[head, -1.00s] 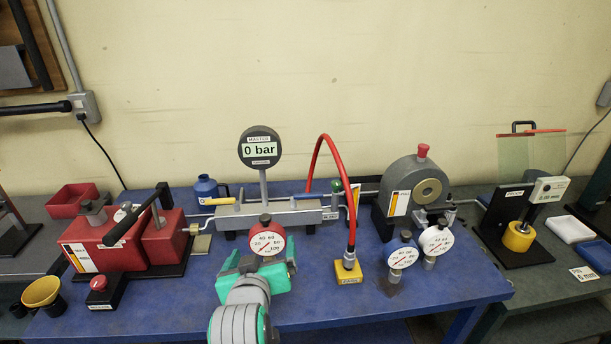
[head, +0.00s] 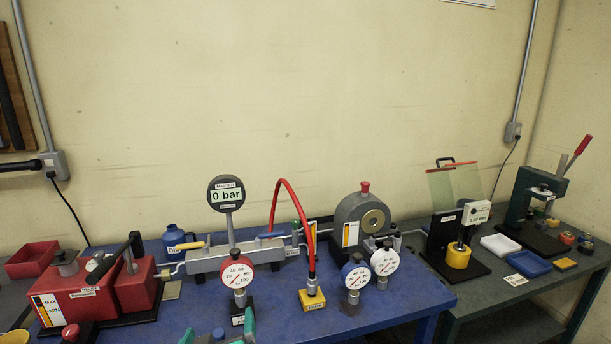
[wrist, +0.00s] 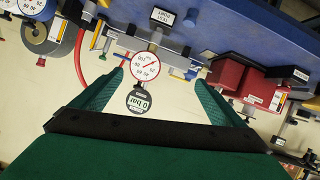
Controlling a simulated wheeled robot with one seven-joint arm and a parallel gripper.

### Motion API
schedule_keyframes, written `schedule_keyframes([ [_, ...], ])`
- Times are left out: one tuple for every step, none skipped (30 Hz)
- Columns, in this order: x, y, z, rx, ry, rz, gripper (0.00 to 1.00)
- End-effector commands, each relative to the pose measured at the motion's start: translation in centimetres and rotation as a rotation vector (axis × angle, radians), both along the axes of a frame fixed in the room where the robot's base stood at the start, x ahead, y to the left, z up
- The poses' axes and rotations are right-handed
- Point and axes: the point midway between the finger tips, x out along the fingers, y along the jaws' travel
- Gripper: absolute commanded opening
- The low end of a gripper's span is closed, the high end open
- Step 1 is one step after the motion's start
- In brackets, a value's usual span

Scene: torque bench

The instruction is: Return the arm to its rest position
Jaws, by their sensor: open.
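My gripper (wrist: 162,78) shows in the wrist view as two green fingers spread wide apart with nothing between them touching. In the head view only its green tips (head: 222,336) show at the bottom edge, in front of the blue bench (head: 400,300). A red-rimmed dial gauge (head: 237,274) stands upright on the bench just beyond the fingers. It also shows in the wrist view (wrist: 144,66), framed between the fingers and apart from them. The rest of my arm is out of the head view.
A red pump unit (head: 90,290) stands at left. A master gauge reading 0 bar (head: 227,195), a red hose (head: 300,210) and two blue and white-faced gauges (head: 356,275) stand near. A dark side bench (head: 530,290) lies right. Free blue surface is at front right.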

Motion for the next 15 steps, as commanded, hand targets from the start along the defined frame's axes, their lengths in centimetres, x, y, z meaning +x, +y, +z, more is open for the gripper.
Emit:
schedule_keyframes([
  [0.0,0.0,0.0,0.0,0.0,0.0,0.93],
  [0.0,-0.1,-0.3,-0.001,0.002,-0.001,0.93],
  [-0.1,-0.2,-0.7,0.0,0.002,-0.002,0.93],
  [-0.1,-0.3,-1.0,0.001,0.002,-0.003,0.93],
  [-0.1,-0.4,-1.3,0.002,0.001,-0.003,0.93],
  [-0.1,-0.5,-1.6,0.003,0.0,-0.004,0.93],
  [-0.2,-0.6,-1.9,0.003,0.0,-0.004,0.93],
  [-0.2,-0.7,-2.2,0.004,0.0,-0.005,0.93],
  [-0.3,-0.9,-2.6,0.005,-0.002,-0.005,0.93],
  [-0.3,-1.0,-2.9,0.006,-0.002,-0.006,0.93],
  [-0.4,-1.1,-3.3,0.007,-0.002,-0.007,0.93],
  [-0.4,-1.3,-3.7,0.008,-0.003,-0.008,0.93],
  [-0.5,-1.4,-4.1,0.009,-0.003,-0.009,0.93],
  [-0.6,-1.5,-4.5,0.011,-0.005,-0.01,0.93],
  [-0.7,-1.7,-5.0,0.012,-0.005,-0.011,0.93],
])
